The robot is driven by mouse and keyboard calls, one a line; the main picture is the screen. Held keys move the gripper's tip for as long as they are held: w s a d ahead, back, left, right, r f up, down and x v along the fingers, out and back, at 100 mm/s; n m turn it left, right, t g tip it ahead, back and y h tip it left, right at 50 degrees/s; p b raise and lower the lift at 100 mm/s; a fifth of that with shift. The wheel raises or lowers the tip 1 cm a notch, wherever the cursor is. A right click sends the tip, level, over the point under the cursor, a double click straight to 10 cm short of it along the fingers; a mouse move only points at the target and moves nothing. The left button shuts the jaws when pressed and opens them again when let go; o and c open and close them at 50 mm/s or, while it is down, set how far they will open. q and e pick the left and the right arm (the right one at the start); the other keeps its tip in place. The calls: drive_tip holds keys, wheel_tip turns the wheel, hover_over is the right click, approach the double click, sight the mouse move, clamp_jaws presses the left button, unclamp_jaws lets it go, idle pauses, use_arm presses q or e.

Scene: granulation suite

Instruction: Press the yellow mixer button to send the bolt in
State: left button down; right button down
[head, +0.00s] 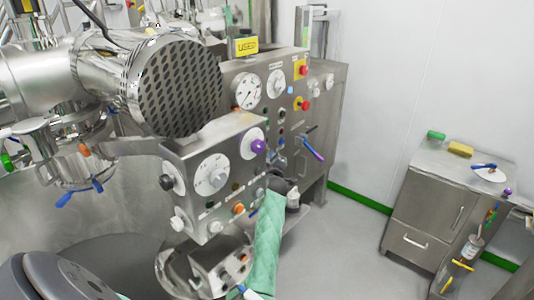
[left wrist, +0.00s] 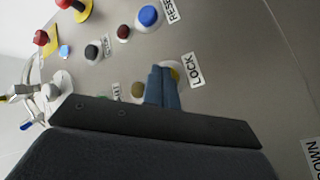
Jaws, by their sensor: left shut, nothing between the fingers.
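The yellow button (left wrist: 175,73) beside the LOCK label shows in the left wrist view, on a steel panel. My left gripper (left wrist: 162,74) is shut and empty, its bluish fingers together just in front of the button and covering part of it. I cannot tell whether the tips touch it. In the head view my left gripper (head: 273,168) is a small dark shape low at the mixer's rear panel (head: 330,95), partly hidden behind the front control box (head: 184,157). The yellow button cannot be made out there. I see no bolt. My right gripper is not in view.
An olive button (left wrist: 138,90), a red button (left wrist: 123,31) and the blue RESET button (left wrist: 148,16) sit close around the fingers. A steel cabinet (head: 425,205) stands right, with clear floor between.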

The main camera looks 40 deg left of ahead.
use_arm(q)
drive_tip(key=shift+a, duration=0.25)
drive_tip(key=shift+d, duration=0.15)
idle(0.5)
drive_tip(key=shift+d+b, duration=0.55)
drive_tip(key=shift+d, duration=0.15)
drive_tip(key=shift+s+d+b, duration=0.15)
drive_tip(key=shift+d+b, duration=0.5)
drive_tip(key=shift+d, duration=0.65)
drive_tip(key=shift+s+d+b, duration=0.1)
drive_tip(key=shift+d+b, duration=0.5)
drive_tip(key=shift+d, duration=0.65)
idle(0.4)
